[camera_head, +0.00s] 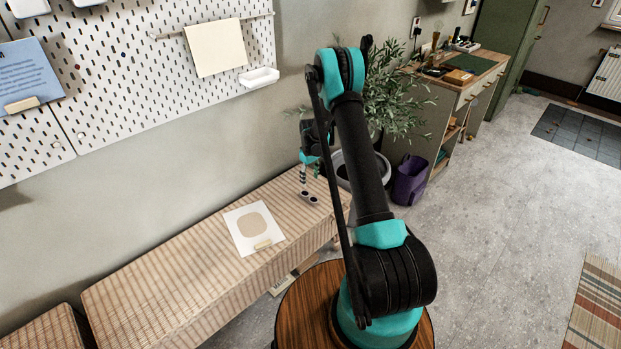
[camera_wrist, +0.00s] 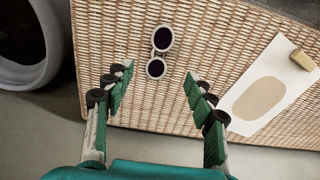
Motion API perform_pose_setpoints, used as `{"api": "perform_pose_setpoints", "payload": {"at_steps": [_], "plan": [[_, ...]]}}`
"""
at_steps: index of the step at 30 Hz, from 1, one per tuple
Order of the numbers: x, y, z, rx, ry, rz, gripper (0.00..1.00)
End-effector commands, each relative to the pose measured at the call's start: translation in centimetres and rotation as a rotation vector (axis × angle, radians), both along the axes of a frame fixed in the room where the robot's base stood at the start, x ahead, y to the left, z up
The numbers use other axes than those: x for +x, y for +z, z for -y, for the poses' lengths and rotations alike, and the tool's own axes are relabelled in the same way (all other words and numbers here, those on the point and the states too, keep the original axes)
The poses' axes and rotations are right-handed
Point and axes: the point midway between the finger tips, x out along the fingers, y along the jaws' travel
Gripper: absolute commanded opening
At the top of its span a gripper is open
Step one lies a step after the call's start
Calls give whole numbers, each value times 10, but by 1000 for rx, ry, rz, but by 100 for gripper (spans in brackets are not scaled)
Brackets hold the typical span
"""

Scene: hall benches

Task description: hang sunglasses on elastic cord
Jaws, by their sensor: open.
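Small round sunglasses with dark lenses and a pale frame (camera_wrist: 162,38) lie on the woven bench top; they also show in the head view (camera_head: 304,194). My gripper (camera_wrist: 158,72) is open above the bench, its green fingers spread either side of the nearer lens, with nothing held. In the head view my gripper (camera_head: 309,178) is just above the sunglasses, partly hidden by my arm. A thin line (camera_head: 168,34) runs across the pegboard with a cream sheet hanging on it; I cannot tell whether it is the elastic cord or a rod.
The woven bench (camera_head: 150,290) carries a white card (camera_head: 237,235) with a tan shape and small block. The pegboard (camera_head: 130,80) has a white tray (camera_head: 259,77). A potted plant (camera_head: 395,95) and purple bin (camera_head: 410,180) stand beyond.

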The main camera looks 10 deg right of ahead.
Motion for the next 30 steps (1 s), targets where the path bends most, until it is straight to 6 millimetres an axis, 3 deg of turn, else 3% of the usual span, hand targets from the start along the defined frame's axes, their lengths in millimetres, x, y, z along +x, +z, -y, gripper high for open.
{"api": "perform_pose_setpoints", "payload": {"at_steps": [30], "plan": [[0,-86,0,1,-1,1,55]]}}
